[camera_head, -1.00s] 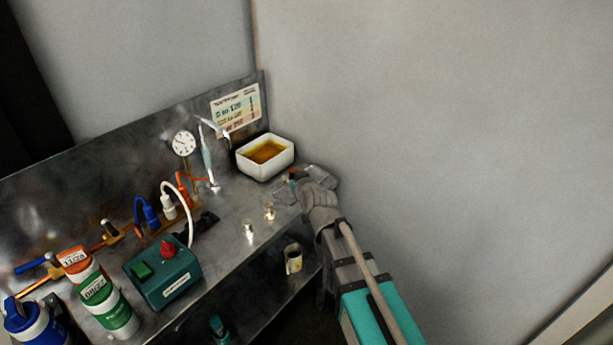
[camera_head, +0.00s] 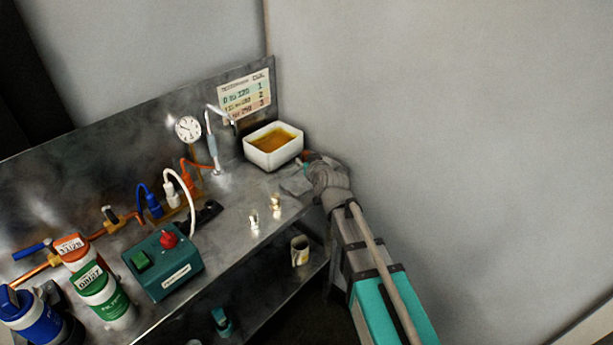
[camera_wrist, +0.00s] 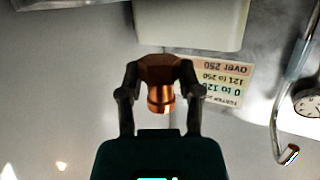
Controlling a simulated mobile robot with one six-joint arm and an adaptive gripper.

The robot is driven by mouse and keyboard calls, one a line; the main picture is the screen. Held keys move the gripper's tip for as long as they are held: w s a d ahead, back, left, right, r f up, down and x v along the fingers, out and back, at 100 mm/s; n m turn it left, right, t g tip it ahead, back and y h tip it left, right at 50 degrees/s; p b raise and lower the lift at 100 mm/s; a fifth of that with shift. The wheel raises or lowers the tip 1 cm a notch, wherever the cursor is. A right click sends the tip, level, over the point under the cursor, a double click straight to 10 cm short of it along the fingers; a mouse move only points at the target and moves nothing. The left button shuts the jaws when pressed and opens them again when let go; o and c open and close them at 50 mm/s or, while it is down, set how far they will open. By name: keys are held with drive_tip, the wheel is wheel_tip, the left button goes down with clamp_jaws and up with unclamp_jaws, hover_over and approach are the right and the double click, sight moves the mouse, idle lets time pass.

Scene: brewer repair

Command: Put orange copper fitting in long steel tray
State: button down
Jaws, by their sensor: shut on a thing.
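My gripper (camera_wrist: 158,88) is shut on the orange copper fitting (camera_wrist: 160,100), which shows between its two fingers in the wrist view. In the head view my gripper (camera_head: 308,163) is at the far right end of the bench, just right of the white basin, and mostly hides the fitting. A flat grey metal piece (camera_head: 297,186) below my gripper in the head view looks like part of the long steel tray. A grey edge (camera_wrist: 62,4) at the top left of the wrist view may be the same tray. The rest of it is hidden.
A white basin (camera_head: 273,150) holds amber liquid. Two small shiny parts (camera_head: 254,220) stand near the bench's front edge. A dial gauge (camera_head: 188,129), a green control box (camera_head: 163,262) and several bottles are further left. The wall is close on the right.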

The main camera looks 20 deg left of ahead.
drive_tip(key=shift+f+b, duration=0.45)
drive_tip(key=shift+f, duration=0.1)
drive_tip(key=shift+f, duration=0.1)
wheel_tip(320, 180, down, 3)
drive_tip(key=b, duration=0.3)
drive_tip(key=shift+w+f+b, duration=0.15)
drive_tip(key=shift+f+b, duration=0.2)
drive_tip(key=shift+b, duration=0.05)
drive_tip(key=shift+f, duration=0.15)
drive_tip(key=shift+c, duration=1.4)
unclamp_jaws()
drive_tip(key=shift+r, duration=0.2)
drive_tip(key=p+v, duration=0.3)
drive_tip(key=v, duration=0.9)
drive_tip(key=shift+f, duration=0.1)
